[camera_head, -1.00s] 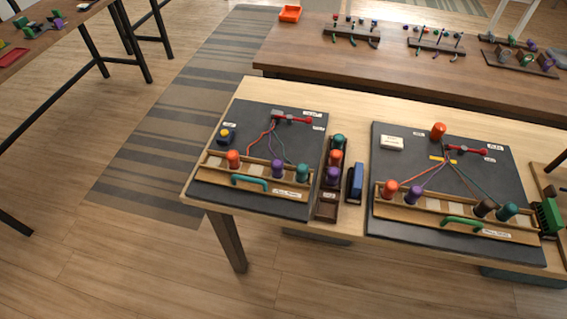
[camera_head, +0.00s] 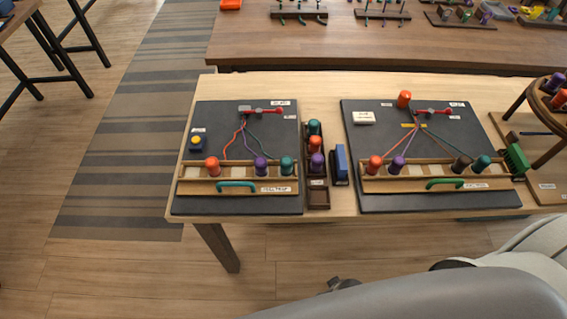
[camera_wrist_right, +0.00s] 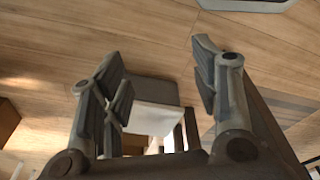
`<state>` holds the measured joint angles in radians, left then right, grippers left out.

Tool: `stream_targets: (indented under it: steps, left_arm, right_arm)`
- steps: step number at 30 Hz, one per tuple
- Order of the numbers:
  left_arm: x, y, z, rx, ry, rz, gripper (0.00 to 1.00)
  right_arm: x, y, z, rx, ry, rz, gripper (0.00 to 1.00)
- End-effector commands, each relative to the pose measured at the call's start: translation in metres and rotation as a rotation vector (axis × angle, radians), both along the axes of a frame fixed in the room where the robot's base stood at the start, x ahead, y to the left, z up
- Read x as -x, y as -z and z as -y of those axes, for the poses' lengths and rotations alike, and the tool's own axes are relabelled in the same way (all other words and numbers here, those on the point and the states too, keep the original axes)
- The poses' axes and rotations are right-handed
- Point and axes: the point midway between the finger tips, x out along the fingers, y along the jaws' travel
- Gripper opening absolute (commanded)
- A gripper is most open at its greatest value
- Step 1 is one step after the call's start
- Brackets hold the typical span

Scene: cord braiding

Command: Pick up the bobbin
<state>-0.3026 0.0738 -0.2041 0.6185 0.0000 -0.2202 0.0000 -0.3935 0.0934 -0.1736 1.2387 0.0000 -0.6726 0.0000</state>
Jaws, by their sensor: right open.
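Several bobbins stand on the table in the head view. On the left board (camera_head: 240,205), an orange bobbin (camera_head: 212,167), a purple one (camera_head: 261,166) and a teal one (camera_head: 287,165) sit in a wooden rack with cords running from it. A dark holder between the boards has teal (camera_head: 314,127), orange (camera_head: 315,144) and purple (camera_head: 317,160) bobbins. The right board (camera_head: 430,202) has a rack with several more, and a lone orange bobbin (camera_head: 404,99) near its back edge. My right gripper (camera_wrist_right: 160,75) is open, with no bobbin between its fingers. My left gripper is not in view.
A blue block (camera_head: 341,163) stands beside the holder. A round wooden stand (camera_head: 547,105) with bobbins is at the right edge. A second table (camera_head: 350,45) with small racks is behind. My grey arm covers the lower right, in front of the table.

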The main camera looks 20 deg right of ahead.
Motion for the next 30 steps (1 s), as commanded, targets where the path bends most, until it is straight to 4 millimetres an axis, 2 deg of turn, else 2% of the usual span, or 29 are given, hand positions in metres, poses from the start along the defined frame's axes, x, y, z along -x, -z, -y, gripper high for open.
stream_targets:
  steps: [3,5,9,15,20,23,25,30]
  left_arm:
    - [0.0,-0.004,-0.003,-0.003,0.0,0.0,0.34]
    - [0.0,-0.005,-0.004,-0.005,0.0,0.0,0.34]
    - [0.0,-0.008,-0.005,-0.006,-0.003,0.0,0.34]
    - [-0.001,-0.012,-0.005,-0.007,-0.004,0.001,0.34]
    - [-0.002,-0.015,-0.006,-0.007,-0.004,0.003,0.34]
    - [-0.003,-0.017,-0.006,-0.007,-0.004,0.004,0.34]
    - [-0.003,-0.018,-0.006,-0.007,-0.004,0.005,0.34]
    - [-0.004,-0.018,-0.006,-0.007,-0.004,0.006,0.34]
  right_arm:
    - [-0.028,-0.043,-0.004,-0.003,0.005,0.028,0.56]
    - [-0.04,-0.066,-0.006,-0.005,0.007,0.038,0.56]
    - [-0.062,-0.126,-0.009,-0.008,0.012,0.064,0.56]
    - [-0.077,-0.208,-0.011,-0.012,0.012,0.097,0.56]
    - [-0.084,-0.263,-0.017,-0.026,-0.014,0.123,0.56]
    - [-0.092,-0.3,-0.028,-0.045,-0.064,0.15,0.56]
    - [-0.104,-0.33,-0.047,-0.076,-0.16,0.181,0.56]
    - [-0.128,-0.356,-0.088,-0.124,-0.404,0.215,0.56]
